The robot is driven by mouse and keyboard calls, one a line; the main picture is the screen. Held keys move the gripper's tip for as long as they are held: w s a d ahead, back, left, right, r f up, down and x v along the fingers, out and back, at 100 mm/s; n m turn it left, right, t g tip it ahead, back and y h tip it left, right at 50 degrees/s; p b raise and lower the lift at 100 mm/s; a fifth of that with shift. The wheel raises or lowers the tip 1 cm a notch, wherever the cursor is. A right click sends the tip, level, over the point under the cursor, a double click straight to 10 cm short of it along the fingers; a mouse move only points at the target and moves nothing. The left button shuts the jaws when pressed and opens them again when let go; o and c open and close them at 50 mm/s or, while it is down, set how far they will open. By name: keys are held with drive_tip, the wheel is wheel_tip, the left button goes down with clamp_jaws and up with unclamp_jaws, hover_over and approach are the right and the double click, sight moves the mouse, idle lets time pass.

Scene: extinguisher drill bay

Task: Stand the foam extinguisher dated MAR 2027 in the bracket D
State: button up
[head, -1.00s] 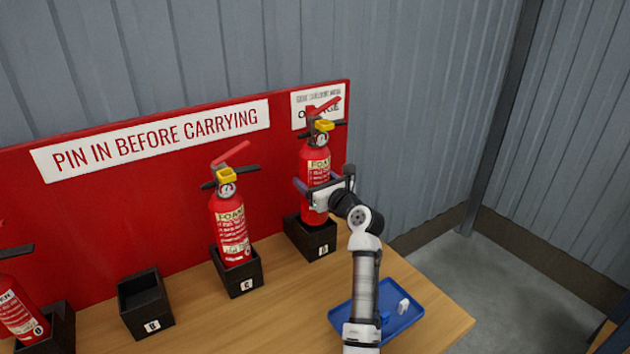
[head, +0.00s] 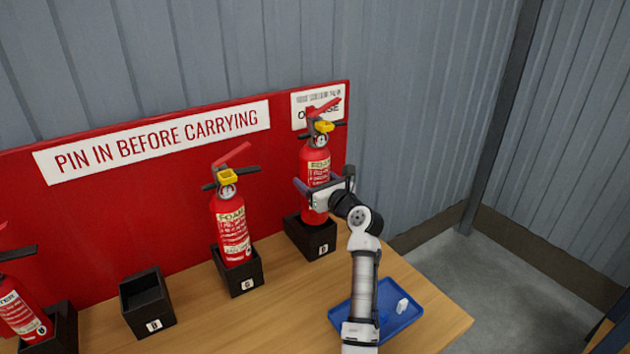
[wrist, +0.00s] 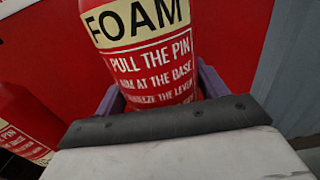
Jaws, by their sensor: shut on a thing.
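A red foam extinguisher (head: 315,165) with a yellow pin piece and red lever stands upright in the rightmost black bracket, labelled D (head: 312,238). My gripper (head: 318,187) is shut around its body at mid height. In the wrist view the extinguisher's label (wrist: 145,45) reads FOAM, between the purple fingers. Its foot is inside the bracket; whether it touches the bottom is hidden. No date is readable on it. A second foam extinguisher (head: 231,225) stands in the bracket (head: 240,281) to the left, also with a yellow pin piece.
An empty black bracket B (head: 147,305) stands further left. Another extinguisher (head: 20,310) is in a bracket at the far left. A blue tray (head: 405,318) with a small white item (head: 402,305) lies under my arm. A red board (head: 120,220) stands behind.

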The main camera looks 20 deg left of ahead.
drive_tip(key=shift+f+b, duration=0.6)
drive_tip(key=shift+f, duration=1.7)
idle(2.0)
drive_tip(key=o, duration=1.5)
drive_tip(key=shift+o, duration=0.2)
drive_tip(key=shift+f, duration=0.6)
drive_tip(key=shift+s+d+r+p, duration=0.2)
drive_tip(key=shift+s+d+p, duration=0.15)
drive_tip(key=shift+d+p, duration=0.05)
drive_tip(key=p+v, duration=0.6)
drive_tip(key=v, duration=0.7)
drive_tip(key=shift+w+r, duration=0.1)
drive_tip(key=shift+r, duration=0.05)
